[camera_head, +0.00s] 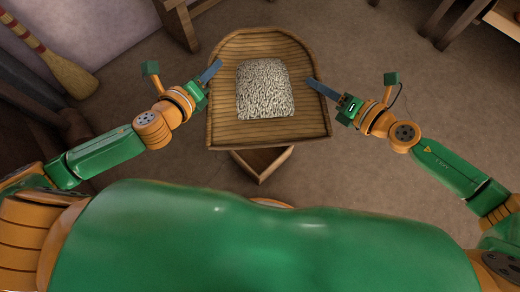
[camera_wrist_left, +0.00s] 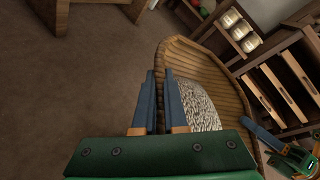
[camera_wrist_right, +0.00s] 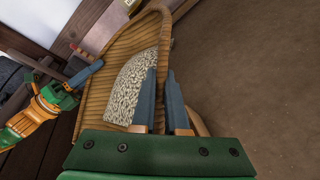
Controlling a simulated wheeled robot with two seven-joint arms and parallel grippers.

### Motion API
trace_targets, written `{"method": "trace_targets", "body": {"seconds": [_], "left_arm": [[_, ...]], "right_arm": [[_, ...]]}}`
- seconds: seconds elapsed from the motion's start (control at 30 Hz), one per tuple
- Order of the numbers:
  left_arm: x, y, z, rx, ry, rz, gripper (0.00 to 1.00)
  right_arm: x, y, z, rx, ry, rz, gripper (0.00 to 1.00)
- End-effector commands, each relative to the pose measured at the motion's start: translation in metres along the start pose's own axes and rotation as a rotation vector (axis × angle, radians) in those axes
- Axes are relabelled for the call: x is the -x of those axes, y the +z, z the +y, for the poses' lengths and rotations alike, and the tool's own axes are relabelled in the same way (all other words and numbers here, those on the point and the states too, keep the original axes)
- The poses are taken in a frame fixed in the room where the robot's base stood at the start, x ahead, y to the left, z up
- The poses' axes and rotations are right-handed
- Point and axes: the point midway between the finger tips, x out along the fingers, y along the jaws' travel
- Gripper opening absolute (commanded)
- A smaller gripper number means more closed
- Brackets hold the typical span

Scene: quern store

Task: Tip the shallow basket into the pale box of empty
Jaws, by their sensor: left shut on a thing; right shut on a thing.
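The shallow basket (camera_head: 228,110) is a woven brown scoop, rounded at the far end and straight at the near end. A speckled pale heap of grain (camera_head: 265,88) lies in its middle. My left gripper (camera_head: 216,66) is shut on its left wall and my right gripper (camera_head: 311,83) on its right wall. The wrist views show the basket wall between the fingers, the left pair (camera_wrist_left: 160,102) and the right pair (camera_wrist_right: 162,100). A wooden box (camera_head: 262,161), probably the pale box, shows one corner below the basket's near edge. The basket hides most of it.
A broom (camera_head: 62,68) leans at the upper left. Wooden furniture legs (camera_head: 178,22) stand behind the basket. In the left wrist view, shelves (camera_wrist_left: 290,90) with pale jars (camera_wrist_left: 240,30) stand at the right.

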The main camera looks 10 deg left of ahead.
Motion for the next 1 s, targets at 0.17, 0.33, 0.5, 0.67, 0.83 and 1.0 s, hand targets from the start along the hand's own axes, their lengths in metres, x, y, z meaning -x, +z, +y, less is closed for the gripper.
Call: {"method": "trace_targets", "body": {"seconds": [0.17,0.33,0.5,0.67,0.83,1.0], "left_arm": [[0.001,0.003,-0.001,-0.001,0.003,-0.004,0.00],[0.001,0.003,-0.002,-0.001,0.000,-0.009,0.00],[0.008,0.009,-0.008,-0.024,-0.067,-0.096,0.00],[0.010,0.012,-0.011,-0.037,-0.094,-0.129,0.00],[0.010,0.012,-0.012,-0.037,-0.097,-0.132,0.00],[0.018,0.017,-0.017,-0.053,-0.161,-0.219,0.00]], "right_arm": [[0.002,0.003,0.000,0.001,-0.005,-0.002,0.00],[0.002,0.002,0.001,0.004,-0.001,-0.005,0.00],[0.005,0.006,0.010,0.079,0.039,-0.073,0.00],[0.008,0.010,0.012,0.117,0.050,-0.099,0.00],[0.008,0.010,0.013,0.119,0.051,-0.101,0.00],[0.013,0.013,0.021,0.191,0.089,-0.170,0.00]]}}
